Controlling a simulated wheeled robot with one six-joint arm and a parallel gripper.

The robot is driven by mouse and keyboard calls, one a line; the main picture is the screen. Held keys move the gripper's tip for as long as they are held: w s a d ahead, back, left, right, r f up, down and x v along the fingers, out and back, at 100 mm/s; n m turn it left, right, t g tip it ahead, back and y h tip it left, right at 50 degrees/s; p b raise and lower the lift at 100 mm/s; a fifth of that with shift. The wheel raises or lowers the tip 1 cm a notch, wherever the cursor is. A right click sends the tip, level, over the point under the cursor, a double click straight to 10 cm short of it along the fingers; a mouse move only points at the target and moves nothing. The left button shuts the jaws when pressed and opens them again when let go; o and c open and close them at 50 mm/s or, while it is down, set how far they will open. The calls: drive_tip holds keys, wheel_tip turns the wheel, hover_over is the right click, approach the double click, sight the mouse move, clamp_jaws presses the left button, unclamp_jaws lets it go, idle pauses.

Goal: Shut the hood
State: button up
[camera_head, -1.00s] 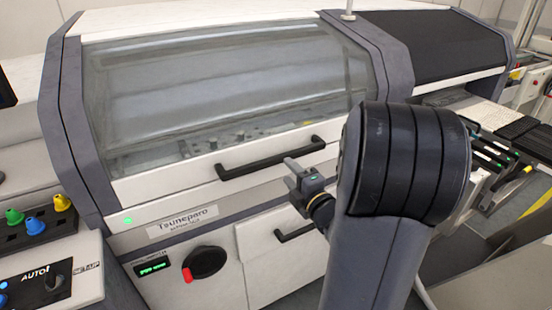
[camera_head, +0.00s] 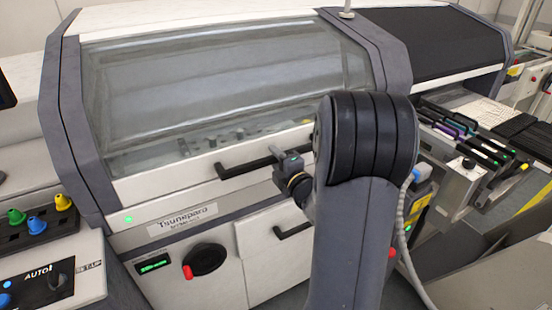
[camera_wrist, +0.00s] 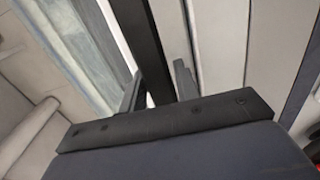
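The hood (camera_head: 150,184) of the machine has a large clear window over a white lower rim. It is low over the machine front; I cannot tell whether a small gap is left under its rim. Its black bar handle (camera_head: 238,168) runs along the rim. My gripper (camera_head: 288,160) is at the right part of this handle, its fingers partly hidden in the head view. In the wrist view the dark handle bar (camera_wrist: 143,45) passes between the two fingers of my gripper (camera_wrist: 159,85). The fingers stand apart, one each side of the bar, without a clear grip.
Below the hood are a red-marked black knob (camera_head: 206,260) and a second black handle (camera_head: 293,231) on a white panel. A control box with coloured buttons (camera_head: 36,224) stands at left. Feeders (camera_head: 470,135) and a dark second cover (camera_head: 430,45) are at right.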

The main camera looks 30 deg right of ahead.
clamp_jaws()
drive_tip(key=s+r+g+p, duration=0.1)
drive_tip(key=s+r+p, duration=0.3)
drive_tip(key=r+p, duration=0.2)
drive_tip(key=shift+r+g+p, duration=0.3)
drive_tip(key=shift+r+g, duration=0.1)
drive_tip(key=shift+r, duration=0.4)
drive_tip(key=shift+d, duration=0.1)
drive_tip(key=shift+o, duration=1.9)
unclamp_jaws()
drive_tip(key=shift+f, duration=0.1)
drive_tip(key=s+r, duration=0.1)
drive_tip(key=s, duration=0.9)
drive_tip(key=shift+s+d+r+b, duration=0.15)
drive_tip(key=shift+s+r+b, duration=0.15)
drive_tip(key=shift+s+b, duration=0.05)
